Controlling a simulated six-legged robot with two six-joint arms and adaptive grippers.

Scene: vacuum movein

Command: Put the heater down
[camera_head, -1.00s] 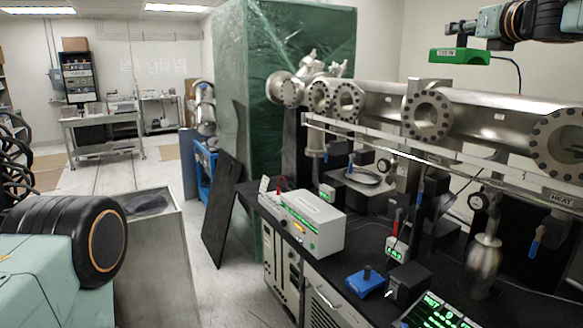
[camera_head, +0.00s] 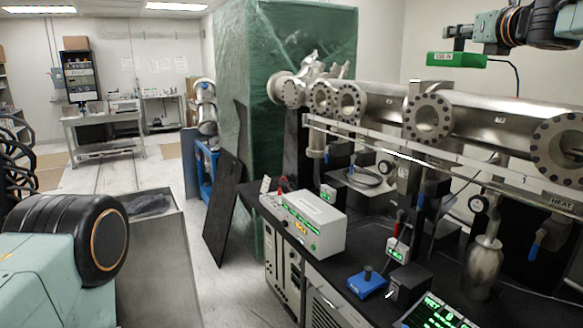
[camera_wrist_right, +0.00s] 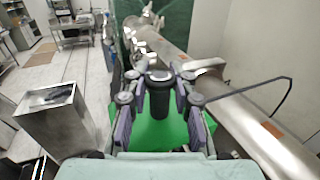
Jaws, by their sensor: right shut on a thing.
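The heater (camera_head: 457,60), a flat green block with a small light label on its side, hangs in the air at the upper right of the head view, with a black cable at its right end. My right gripper (camera_head: 461,34) is above it and holds it. In the right wrist view the fingers of this gripper (camera_wrist_right: 158,92) are closed around an upright black post (camera_wrist_right: 160,98) that stands on the green plate (camera_wrist_right: 150,135). The heater's underside is hidden. My left gripper is not in view; only part of my left arm shows at lower left.
Large steel vacuum pipes (camera_head: 385,105) with flanges run along the right, behind a black bench (camera_head: 345,262). The bench bears a white controller box (camera_head: 318,232), a blue device (camera_head: 366,283) and a screen (camera_head: 437,315). A metal cabinet (camera_head: 160,260) stands at left.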

